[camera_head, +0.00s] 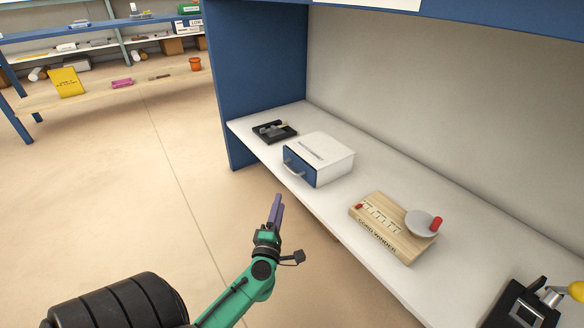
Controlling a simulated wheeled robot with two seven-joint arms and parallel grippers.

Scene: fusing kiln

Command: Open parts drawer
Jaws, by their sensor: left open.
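The parts drawer is a white box (330,157) with a blue front (299,168) and a light bar handle (291,170). It stands on the white shelf of the blue-sided bench, and its front looks shut. My left gripper (277,202) is in front of the shelf edge, nearer to me than the drawer and apart from the handle. Its purple fingers point up toward the drawer. It is open and I see nothing in it. My right gripper is not in view.
A black tray-like device (274,132) sits behind the drawer. A wooden board with a grey disc and red knob (387,229) lies to its right. A black device (518,308) is at the lower right. The white shelf (365,180) has bare space between them. A blue side panel (245,90) rises at left.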

